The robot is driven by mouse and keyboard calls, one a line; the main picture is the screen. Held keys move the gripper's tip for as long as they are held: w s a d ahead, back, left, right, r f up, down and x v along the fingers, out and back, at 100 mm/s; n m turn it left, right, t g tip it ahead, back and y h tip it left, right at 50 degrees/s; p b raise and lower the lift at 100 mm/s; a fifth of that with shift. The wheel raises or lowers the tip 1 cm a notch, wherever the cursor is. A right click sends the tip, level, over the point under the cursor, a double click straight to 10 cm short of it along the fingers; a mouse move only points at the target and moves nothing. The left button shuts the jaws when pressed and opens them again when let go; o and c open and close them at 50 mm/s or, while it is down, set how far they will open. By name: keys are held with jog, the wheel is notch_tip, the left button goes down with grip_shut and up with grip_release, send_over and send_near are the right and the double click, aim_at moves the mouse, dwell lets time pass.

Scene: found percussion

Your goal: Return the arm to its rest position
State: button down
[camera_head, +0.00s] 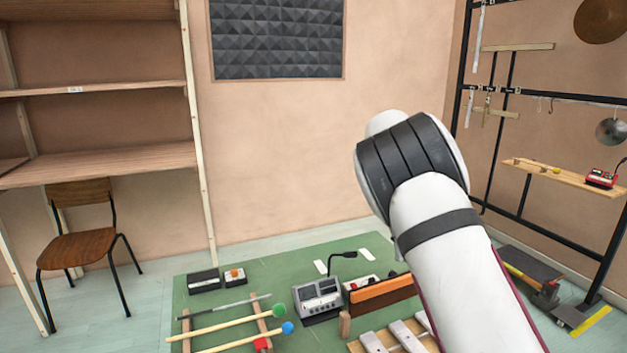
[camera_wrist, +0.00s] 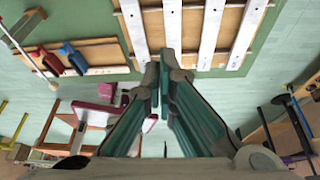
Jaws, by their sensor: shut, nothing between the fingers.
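My arm, white with dark bands, rises from the lower right of the head view, its bend in front of the wall. My gripper itself does not show in the head view. In the wrist view my gripper (camera_wrist: 160,78) has its two teal fingers brought together at the tips, with nothing between them. It hangs over the floor, near the edge of the green mat (camera_wrist: 284,45).
The green mat bears mallets (camera_head: 240,322), a grey device (camera_head: 318,297) and a bar instrument (camera_wrist: 210,30). A wooden chair (camera_head: 80,245) and shelving (camera_head: 100,160) stand left. A black rack (camera_head: 522,190) with a small shelf (camera_head: 565,178) stands right.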

jog(key=s+d+r+n+t+y+p, duration=0.2)
jog(key=s+r+n+t+y, duration=0.15)
jog(key=s+r+n, duration=1.25)
jog(key=s+a+f+n+t+h+p, duration=0.1)
jog(key=s+n+t, duration=0.1)
jog(key=s+n, duration=0.6)
jog(key=s+a+f+n+t+h+p, duration=0.1)
jog(key=s+f+n+t, duration=0.1)
jog(key=s+n, duration=0.6)
jog(key=s+t, duration=0.1)
jog(key=s, duration=0.5)
jog(key=shift+s+f+n, duration=0.25)
jog(key=shift+s+n, duration=0.05)
jog(key=shift+h, duration=0.25)
